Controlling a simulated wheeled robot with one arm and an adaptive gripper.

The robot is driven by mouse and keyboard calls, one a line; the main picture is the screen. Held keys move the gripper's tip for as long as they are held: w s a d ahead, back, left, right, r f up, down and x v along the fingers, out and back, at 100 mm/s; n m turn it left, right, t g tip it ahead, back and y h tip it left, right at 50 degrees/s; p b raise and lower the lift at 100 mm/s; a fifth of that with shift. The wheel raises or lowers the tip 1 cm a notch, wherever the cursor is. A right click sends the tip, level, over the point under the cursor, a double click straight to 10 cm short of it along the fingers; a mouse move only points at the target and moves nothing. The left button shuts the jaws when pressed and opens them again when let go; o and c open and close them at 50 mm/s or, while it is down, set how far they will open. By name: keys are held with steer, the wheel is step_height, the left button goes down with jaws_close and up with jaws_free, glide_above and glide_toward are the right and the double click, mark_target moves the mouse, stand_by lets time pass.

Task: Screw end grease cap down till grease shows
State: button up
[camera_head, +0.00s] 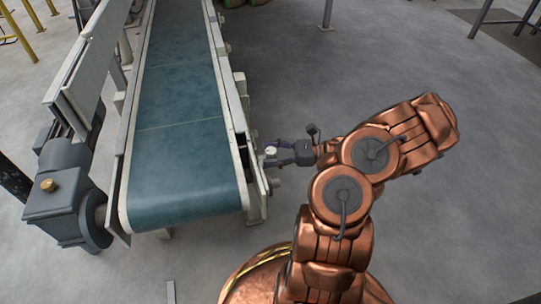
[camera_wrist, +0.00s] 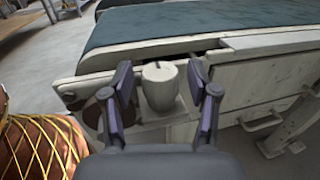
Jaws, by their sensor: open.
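The grease cap (camera_wrist: 160,88) is a pale, worn cylinder with a small mark on its top. It stands on a small bracket (camera_wrist: 165,112) on the side of the conveyor frame near its end. My gripper (camera_wrist: 162,92) is open, with one finger on either side of the cap and gaps visible between fingers and cap. In the head view my gripper (camera_head: 273,156) reaches left to the conveyor's right side, and the cap (camera_head: 270,150) shows as a small pale spot between the fingers. No grease is visible around the cap.
The teal conveyor belt (camera_head: 180,120) runs away beside my gripper. Its pale side frame (camera_wrist: 235,75) is close behind the cap. A handle (camera_wrist: 263,121) juts from the frame at right. A grey gearbox (camera_head: 60,205) sits left of the belt. Open floor (camera_head: 400,60) lies to the right.

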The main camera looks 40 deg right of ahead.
steer(key=shift+w+a, duration=0.1)
jaws_close()
stand_by(0.5)
steer(key=shift+r+p, duration=0.15)
steer(key=shift+p, duration=0.4)
